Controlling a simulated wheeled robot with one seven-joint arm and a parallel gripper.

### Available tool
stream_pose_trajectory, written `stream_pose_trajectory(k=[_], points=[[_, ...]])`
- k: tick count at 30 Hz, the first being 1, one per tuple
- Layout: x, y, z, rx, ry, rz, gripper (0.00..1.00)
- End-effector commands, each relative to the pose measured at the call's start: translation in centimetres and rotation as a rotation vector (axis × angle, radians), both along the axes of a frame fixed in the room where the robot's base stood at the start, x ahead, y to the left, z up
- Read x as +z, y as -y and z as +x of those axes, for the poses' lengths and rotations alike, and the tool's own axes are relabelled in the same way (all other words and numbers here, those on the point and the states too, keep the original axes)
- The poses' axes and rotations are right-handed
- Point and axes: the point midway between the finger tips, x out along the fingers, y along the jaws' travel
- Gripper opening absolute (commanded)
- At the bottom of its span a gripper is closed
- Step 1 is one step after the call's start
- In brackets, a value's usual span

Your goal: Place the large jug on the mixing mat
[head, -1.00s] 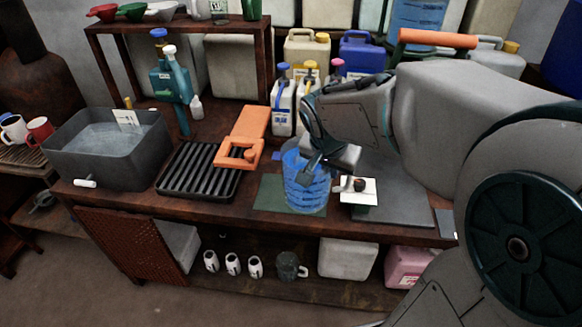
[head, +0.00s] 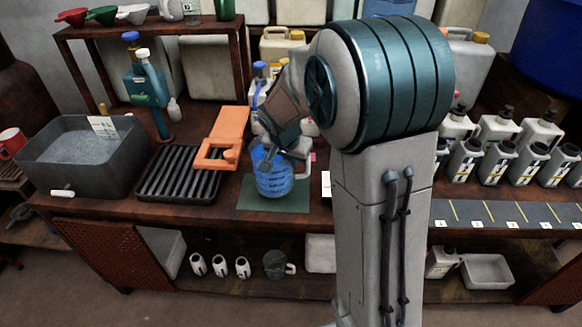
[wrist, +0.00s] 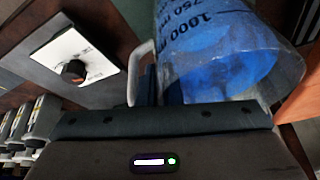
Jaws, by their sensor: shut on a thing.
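The large jug (head: 274,180) is clear with blue contents and printed volume marks. In the head view it is over the middle of the dark green mixing mat (head: 296,203); I cannot tell whether its base touches the mat. My gripper (head: 268,160) is at the jug and shut on it, with the fingertips partly hidden. In the wrist view the jug (wrist: 215,40) fills the upper right with its 1000 mark showing. Its pale handle (wrist: 140,65) runs down to my gripper (wrist: 150,88).
A black ribbed rack (head: 180,178) and an orange clamp-like piece (head: 222,140) lie left of the mat. A grey basin (head: 85,155) stands further left. A white plate with a black knob (wrist: 75,62) lies beside the jug. Bottles (head: 465,160) line the right bench.

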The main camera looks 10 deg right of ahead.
Motion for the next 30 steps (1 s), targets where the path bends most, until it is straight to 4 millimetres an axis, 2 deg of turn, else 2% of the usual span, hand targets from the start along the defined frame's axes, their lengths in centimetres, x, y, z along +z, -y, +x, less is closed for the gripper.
stream_pose_trajectory(k=[5, 14, 17, 18, 26, 30], points=[[-2.7, 0.0, 0.0, 0.001, -0.003, -0.001, 0.0], [-3.0, 0.0, 0.0, 0.0, 0.001, 0.0, 0.0], [-3.0, 0.0, -0.1, 0.001, -0.001, 0.0, 0.25], [-3.0, 0.0, -0.1, 0.001, -0.001, 0.0, 0.27], [-2.9, 0.0, -0.1, 0.001, -0.002, 0.0, 0.27], [-2.0, -0.2, -0.3, 0.001, 0.001, 0.0, 0.27]])
